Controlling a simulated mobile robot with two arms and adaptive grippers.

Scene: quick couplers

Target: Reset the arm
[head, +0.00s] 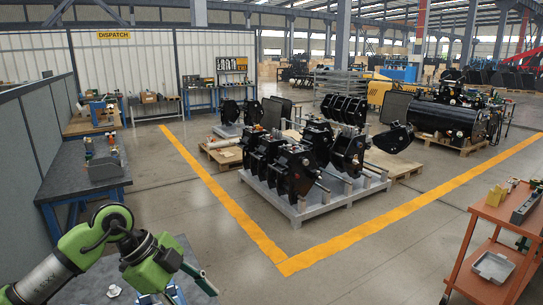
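My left arm, green and silver, comes in from the lower left in the head view and bends down over a dark table (70,292). My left gripper (192,284) is over the right part of that table, near its edge. One dark green finger shows, pointing down and to the right. The other finger is not clear, so I cannot tell whether it is open or shut. A small blue and white item (158,297) is partly hidden just below the gripper. My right arm and gripper are not in view.
A workbench (60,183) with a grey bin (104,166) stands left. A pale pallet (300,211) of black couplers (290,165) is ahead, inside yellow floor lines (235,210). An orange cart (490,255) stands right. The floor (390,265) between is clear.

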